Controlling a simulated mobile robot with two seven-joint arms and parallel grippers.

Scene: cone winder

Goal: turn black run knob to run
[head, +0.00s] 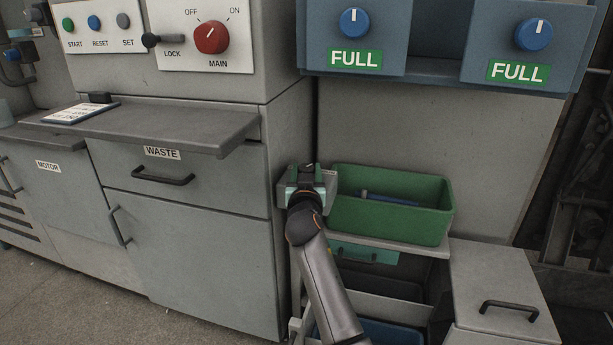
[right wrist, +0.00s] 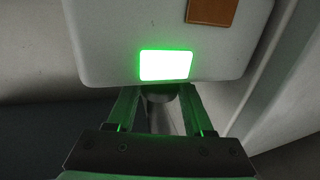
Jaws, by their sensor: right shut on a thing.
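My right gripper (head: 306,170) is in the middle of the head view, at the corner of the grey cabinet and just left of the green bin. A small black bit shows between its fingers there. In the right wrist view its fingers (right wrist: 158,95) close on a small dark rounded thing just below a lit green lamp (right wrist: 165,65). I take this to be the black run knob (right wrist: 159,98), mostly hidden by the fingers. Its pointer and any run mark are not visible. The lamp sits on a pale housing (right wrist: 110,45). My left gripper is not in view.
The green bin (head: 385,228) stands close right of the gripper on a rack. The grey cabinet (head: 190,250) with its WASTE drawer is at left. A panel with a red MAIN knob (head: 211,37) and two blue knobs marked FULL (head: 354,22) are above.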

